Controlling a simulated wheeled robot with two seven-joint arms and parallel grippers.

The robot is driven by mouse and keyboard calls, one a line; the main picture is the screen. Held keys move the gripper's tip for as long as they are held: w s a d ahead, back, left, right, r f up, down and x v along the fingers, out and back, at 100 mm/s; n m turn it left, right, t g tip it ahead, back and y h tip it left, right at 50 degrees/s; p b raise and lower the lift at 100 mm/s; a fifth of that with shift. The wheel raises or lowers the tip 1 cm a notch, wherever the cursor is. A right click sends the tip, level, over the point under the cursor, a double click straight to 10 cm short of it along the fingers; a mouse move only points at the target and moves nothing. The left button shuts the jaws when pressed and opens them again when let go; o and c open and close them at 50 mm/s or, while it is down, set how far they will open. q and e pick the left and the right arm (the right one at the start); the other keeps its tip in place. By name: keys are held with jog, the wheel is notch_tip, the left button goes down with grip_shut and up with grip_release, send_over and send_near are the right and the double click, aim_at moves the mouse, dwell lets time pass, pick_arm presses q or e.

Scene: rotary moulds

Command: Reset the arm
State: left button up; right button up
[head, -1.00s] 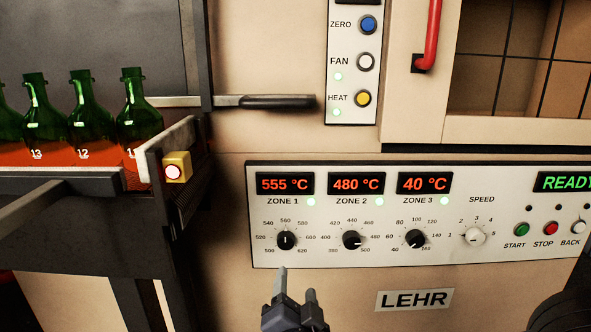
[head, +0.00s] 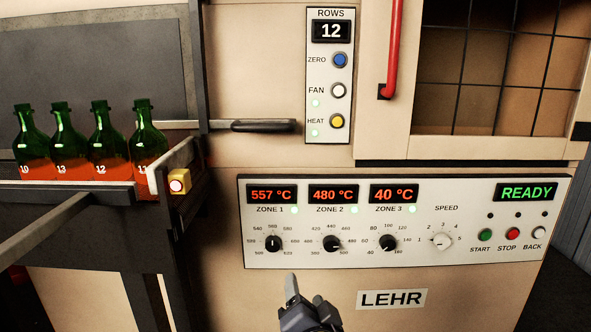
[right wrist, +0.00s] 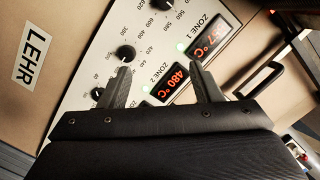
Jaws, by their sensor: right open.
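My right gripper (head: 305,300) is at the bottom of the head view, in front of and below the lehr control panel (head: 400,258). In the right wrist view its two fingers (right wrist: 158,85) stand apart with nothing between them, facing the panel. The panel reads 557 °C on zone 1 (head: 271,195), 480 °C on zone 2 (head: 333,194) and 40 °C on zone 3 (head: 393,193). A green READY display (head: 526,192) is lit. My left gripper is not in view.
Green bottles (head: 106,150) with orange lower parts stand on the conveyor (head: 70,194) at left. A yellow box with a lit button (head: 179,182) is at its end. A ROWS panel (head: 331,130) shows 12. A red handle (head: 393,50) and a dark handle (head: 264,125) stick out.

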jog(key=s+d+r+n+g+y+p, duration=0.2)
jog(key=d+r+p, duration=0.2)
jog(key=r+p, duration=0.45)
jog(key=s+d+r+n+g+y+p, duration=0.2)
jog(key=s+d+r+p, duration=0.15)
jog(key=r+p, duration=0.5)
jog(key=s+d+r+n+g+h+p, duration=0.1)
jog(key=s+d+r+g+p, duration=0.2)
jog(key=s+p, duration=0.5)
jog(key=s+d+r+n+g+h+p, duration=0.1)
jog(key=s+d+r+g+p, duration=0.3)
jog(key=s+d+p, duration=0.4)
jog(key=shift+s+r+n, duration=0.3)
jog(key=shift+s+r, duration=0.1)
jog(key=shift+s, duration=0.45)
